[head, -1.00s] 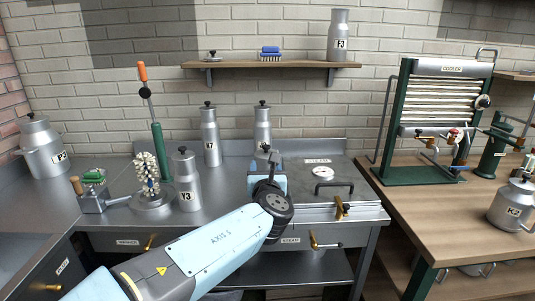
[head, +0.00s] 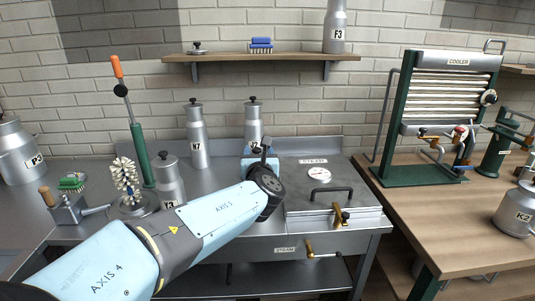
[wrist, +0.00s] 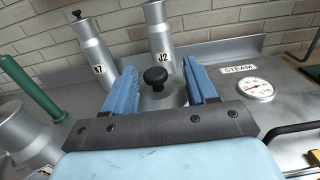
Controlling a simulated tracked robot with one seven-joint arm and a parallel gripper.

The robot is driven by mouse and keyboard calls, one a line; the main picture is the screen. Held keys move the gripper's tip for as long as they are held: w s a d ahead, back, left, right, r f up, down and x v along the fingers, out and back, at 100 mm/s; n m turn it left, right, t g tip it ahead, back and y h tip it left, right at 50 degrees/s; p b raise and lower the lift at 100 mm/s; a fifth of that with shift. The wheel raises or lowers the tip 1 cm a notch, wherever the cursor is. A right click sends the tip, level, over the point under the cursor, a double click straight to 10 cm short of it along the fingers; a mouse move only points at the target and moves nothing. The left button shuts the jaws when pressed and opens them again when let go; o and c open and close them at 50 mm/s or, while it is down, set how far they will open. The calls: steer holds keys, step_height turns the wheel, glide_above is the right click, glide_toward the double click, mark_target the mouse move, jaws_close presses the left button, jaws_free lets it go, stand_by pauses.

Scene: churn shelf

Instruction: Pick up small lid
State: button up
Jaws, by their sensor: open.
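A small lid with a round black knob (wrist: 156,77) shows between my fingers in the wrist view; its grey body is partly hidden by my gripper. It sits on the steel counter in front of can J2 (wrist: 160,42). My gripper (wrist: 158,72) is open, with one blue finger on each side of the knob and a gap on both sides. In the head view my gripper (head: 260,158) is in front of can J2 (head: 253,122) and hides that lid. Another lid with a dark knob (head: 197,48) lies on the wall shelf.
Can N7 (wrist: 92,48) stands left of J2. The steam box (head: 310,203), with a dial and black handle, is close on the right. Can Y3 (head: 168,182), a brush stand and a green pump are left. The wall shelf (head: 290,58) is above.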

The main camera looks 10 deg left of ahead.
steer(key=shift+w+a, duration=0.65)
steer(key=shift+a, duration=0.05)
steer(key=shift+w+d, duration=0.1)
steer(key=shift+d, duration=0.1)
steer(key=shift+c, duration=1.4)
jaws_close()
steer(key=shift+r, duration=0.1)
